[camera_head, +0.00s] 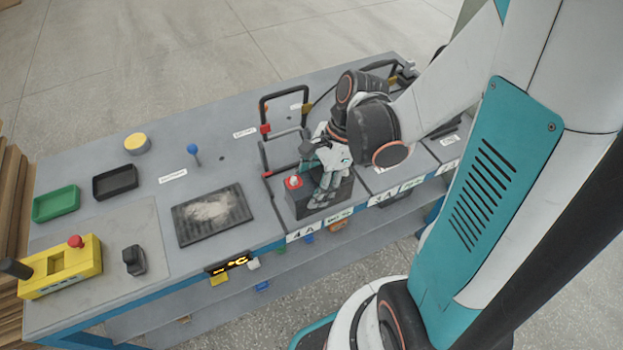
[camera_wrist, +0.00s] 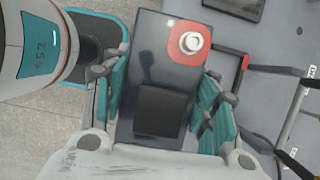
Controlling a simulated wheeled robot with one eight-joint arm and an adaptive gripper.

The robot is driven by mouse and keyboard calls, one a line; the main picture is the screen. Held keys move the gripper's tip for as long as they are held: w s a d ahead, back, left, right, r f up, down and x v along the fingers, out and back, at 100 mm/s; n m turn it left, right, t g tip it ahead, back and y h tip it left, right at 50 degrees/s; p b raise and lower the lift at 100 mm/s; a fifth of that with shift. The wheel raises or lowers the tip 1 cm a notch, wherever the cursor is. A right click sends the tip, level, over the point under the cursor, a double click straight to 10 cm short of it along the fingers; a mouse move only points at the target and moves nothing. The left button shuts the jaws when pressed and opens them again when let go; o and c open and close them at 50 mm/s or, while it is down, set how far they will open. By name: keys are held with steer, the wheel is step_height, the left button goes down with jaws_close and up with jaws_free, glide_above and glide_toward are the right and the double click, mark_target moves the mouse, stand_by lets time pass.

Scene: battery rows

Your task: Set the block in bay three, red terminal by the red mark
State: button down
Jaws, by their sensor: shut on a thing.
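A dark block (camera_head: 321,196) with a red terminal (camera_head: 294,182) is at the bench's front edge, by the label reading 4 A (camera_head: 300,234). My gripper (camera_head: 326,164) is over it from above. In the wrist view, the teal finger pads press on both long sides of the block (camera_wrist: 150,60). Its red terminal (camera_wrist: 190,40), with a pale metal post, is at the top right corner of its upper face. I cannot tell whether the block rests on the bench or hangs just above it. Bay three, by the 3 A label (camera_head: 381,198), is partly hidden by my arm.
Dark bracket frames (camera_head: 284,95) with red pieces stand behind the block. To the left are a dark grooved mat (camera_head: 212,214), a green tray (camera_head: 56,203), a black tray (camera_head: 115,182), a blue-topped peg (camera_head: 193,150) and a yellow control box (camera_head: 60,268).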

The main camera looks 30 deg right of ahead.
steer(key=shift+w+a+f+b, duration=0.1)
steer(key=shift+w+f+b, duration=0.9)
steer(key=shift+w, duration=1.2)
steer(key=shift+w+d+f+b, duration=0.1)
steer(key=shift+w+f+b, duration=0.35)
steer(key=shift+w+f, duration=1.45)
steer(key=shift+w+a+f+b, duration=0.1)
steer(key=shift+w+f+b, duration=0.75)
steer(key=shift+w, duration=1.7)
steer(key=shift+f, duration=0.25)
steer(key=c, duration=0.6)
jaws_free()
steer(key=shift+r, duration=0.15)
